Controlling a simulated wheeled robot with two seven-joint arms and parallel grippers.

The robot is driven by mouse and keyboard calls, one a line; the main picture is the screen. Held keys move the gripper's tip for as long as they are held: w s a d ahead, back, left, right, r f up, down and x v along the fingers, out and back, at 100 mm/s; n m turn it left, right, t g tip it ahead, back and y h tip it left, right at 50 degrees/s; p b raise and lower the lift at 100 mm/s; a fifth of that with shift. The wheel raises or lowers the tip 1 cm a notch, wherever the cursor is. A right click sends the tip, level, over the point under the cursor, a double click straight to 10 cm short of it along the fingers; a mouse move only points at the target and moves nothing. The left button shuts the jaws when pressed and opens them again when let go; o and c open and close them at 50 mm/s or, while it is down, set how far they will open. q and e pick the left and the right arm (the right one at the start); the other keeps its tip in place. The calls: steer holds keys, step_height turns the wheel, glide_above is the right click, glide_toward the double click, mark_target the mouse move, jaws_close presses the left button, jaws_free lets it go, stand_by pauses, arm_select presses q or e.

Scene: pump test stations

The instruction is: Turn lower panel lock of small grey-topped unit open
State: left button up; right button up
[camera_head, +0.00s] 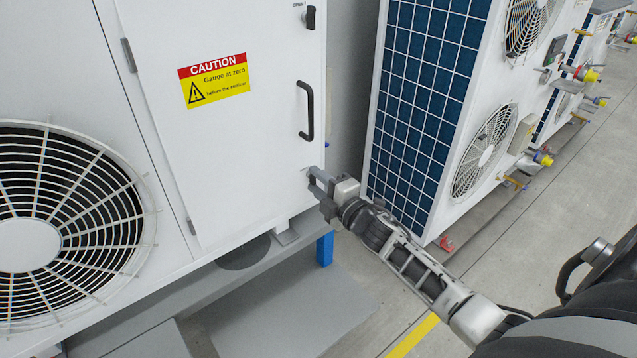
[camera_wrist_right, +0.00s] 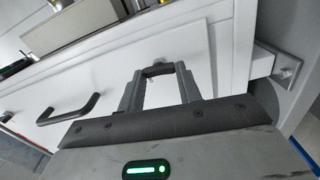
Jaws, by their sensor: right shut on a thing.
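The white panel (camera_head: 235,130) of the unit fills the left half of the head view, with a black upper lock (camera_head: 310,17) and a black bar handle (camera_head: 308,112). The handle also shows in the wrist view (camera_wrist_right: 70,108). My right gripper (camera_head: 316,178) is at the panel's lower right edge, below the handle. In the wrist view its fingers are shut on the small dark lower lock (camera_wrist_right: 158,70). The unit's top is out of the head view. My left gripper is not in view.
A round fan grille (camera_head: 70,220) is left of the panel. A second unit with a blue finned coil (camera_head: 425,90) stands close on the right, with a narrow gap between. A blue leg (camera_head: 325,248) stands under the first unit. Grey floor lies below.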

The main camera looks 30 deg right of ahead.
steer(key=o, duration=1)
steer(key=s, duration=1)
steer(key=s+d, duration=0.1)
steer(key=s, duration=0.5)
steer(key=shift+d, duration=0.1)
steer(key=shift+w, duration=0.1)
steer(key=s+a+f+m+g, duration=0.2)
steer(key=s+a+m, duration=0.1)
steer(key=a+m, duration=0.2)
steer(key=s+a+f+m+g+y, duration=0.1)
steer(key=s+a+f+m+g, duration=0.1)
steer(key=a+m, duration=0.3)
steer(key=s+a+f+m+g+y, duration=0.1)
steer(key=s+a+f+m+g, duration=0.2)
steer(key=a, duration=0.8)
steer(key=shift+s+a+m+p, duration=0.15)
steer(key=shift+s+m, duration=0.2)
steer(key=shift+m, duration=0.35)
steer(key=shift+s+a+m+p, duration=0.15)
steer(key=shift+s+m, duration=0.15)
steer(key=shift+m, duration=0.4)
